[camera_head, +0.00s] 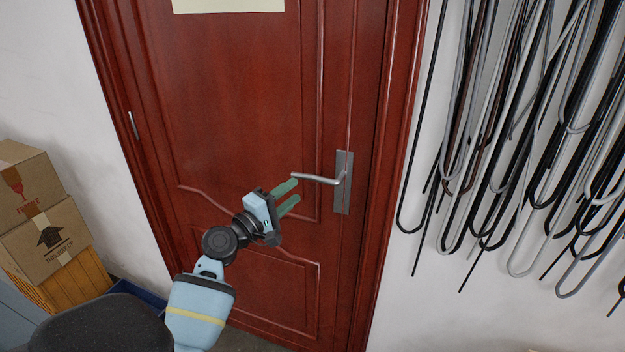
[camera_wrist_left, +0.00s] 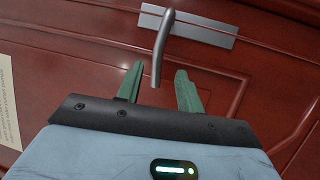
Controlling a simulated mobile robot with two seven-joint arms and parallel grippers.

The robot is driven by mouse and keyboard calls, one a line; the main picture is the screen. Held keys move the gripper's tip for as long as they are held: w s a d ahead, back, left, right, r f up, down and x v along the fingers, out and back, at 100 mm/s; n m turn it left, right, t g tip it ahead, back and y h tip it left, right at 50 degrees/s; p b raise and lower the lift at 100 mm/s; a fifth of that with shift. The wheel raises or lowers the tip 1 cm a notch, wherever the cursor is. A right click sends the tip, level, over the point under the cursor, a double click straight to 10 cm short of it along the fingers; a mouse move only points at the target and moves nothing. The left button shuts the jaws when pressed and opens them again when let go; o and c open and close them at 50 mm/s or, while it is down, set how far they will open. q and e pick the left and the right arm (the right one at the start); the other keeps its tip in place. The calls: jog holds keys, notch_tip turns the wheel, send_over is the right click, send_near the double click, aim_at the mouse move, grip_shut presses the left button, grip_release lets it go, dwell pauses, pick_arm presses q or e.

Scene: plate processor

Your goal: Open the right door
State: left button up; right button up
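The dark red door (camera_head: 230,90) stands shut in its frame in the head view. Its silver lever handle (camera_head: 318,179) points left from an upright metal plate (camera_head: 342,195) near the door's right edge. My left gripper (camera_head: 294,190) is open, its green fingers just below and beside the lever's free end. In the left wrist view, the lever (camera_wrist_left: 159,55) reaches down between the tips of the two fingers (camera_wrist_left: 158,80), with gaps on both sides. Whether it lies fully between them in depth is hard to tell. My right gripper is not in view.
Cardboard boxes (camera_head: 45,240) are stacked on a yellow crate (camera_head: 85,277) at the left. Many black and grey cables (camera_head: 500,130) hang on the white wall right of the door. A paper sign (camera_head: 228,4) is on the door's upper part.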

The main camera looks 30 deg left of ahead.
aim_at(309, 180)
pick_arm(q)
jog(key=shift+p+x, duration=0.3)
jog(key=shift+x, duration=3.6)
grip_shut()
